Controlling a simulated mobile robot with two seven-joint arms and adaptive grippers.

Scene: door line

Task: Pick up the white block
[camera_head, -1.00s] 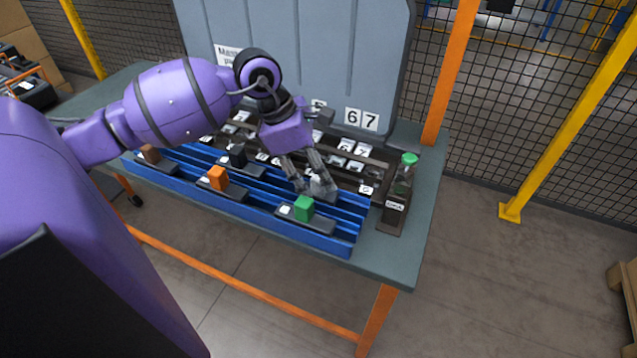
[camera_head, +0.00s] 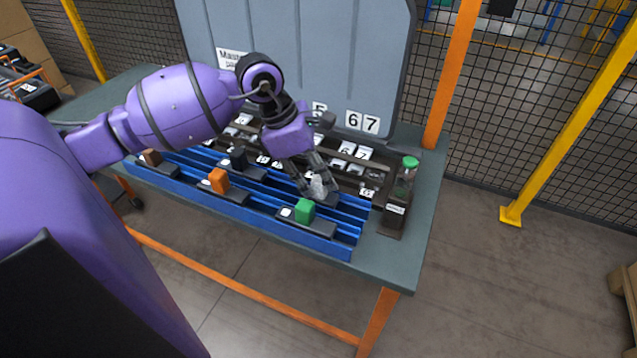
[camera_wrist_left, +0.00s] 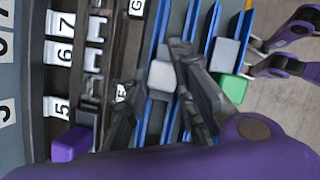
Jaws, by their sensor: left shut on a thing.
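The white block (camera_head: 318,187) is at the right part of the blue rails, behind the green block. My left gripper (camera_head: 317,188) reaches down over it with its dark fingers on either side, shut on it. In the left wrist view the white block (camera_wrist_left: 162,76) shows between the fingers of the left gripper (camera_wrist_left: 160,80). The fingers hide part of the block's sides, and I cannot tell whether it is clear of its rail.
A green block (camera_head: 304,209), an orange block (camera_head: 218,179), a black block (camera_head: 238,157) and a brown block (camera_head: 152,157) stand along the blue rails (camera_head: 330,246). A green-topped post (camera_head: 409,166) stands at right. A grey panel (camera_head: 300,55) rises behind.

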